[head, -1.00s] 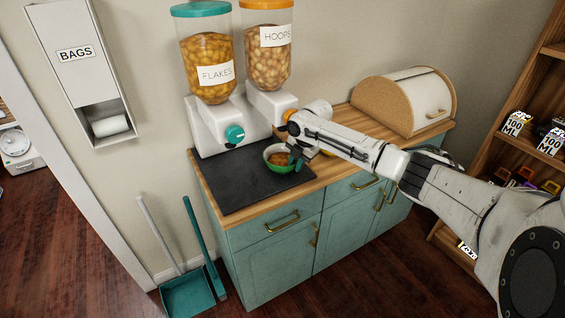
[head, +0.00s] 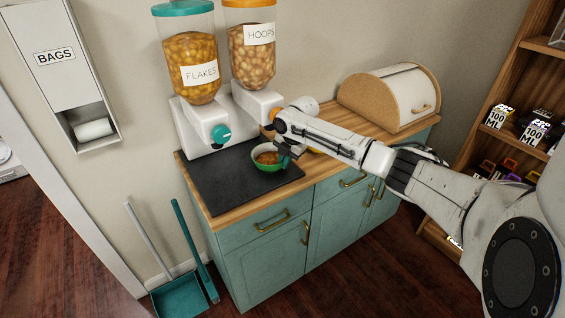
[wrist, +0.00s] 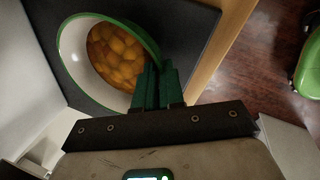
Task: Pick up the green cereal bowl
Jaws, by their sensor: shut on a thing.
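The green cereal bowl (head: 257,167), white inside and holding orange-brown cereal, is at the dark mat (head: 219,193) in front of the dispensers. In the wrist view the bowl (wrist: 148,38) is at upper left with its cereal visible. My gripper (head: 285,155) is at the bowl's right side. Its dark green fingers (wrist: 158,82) are shut together on the bowl's rim, hiding a bit of it. I cannot tell whether the bowl touches the mat or is slightly raised.
The flakes dispenser (head: 192,62) and hoops dispenser (head: 252,48) stand behind the bowl. A bread box (head: 372,99) stands farther right on the wooden counter. A dustpan (head: 180,297) and a brush lean at the cabinet's left. Shelves (head: 500,75) rise at right.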

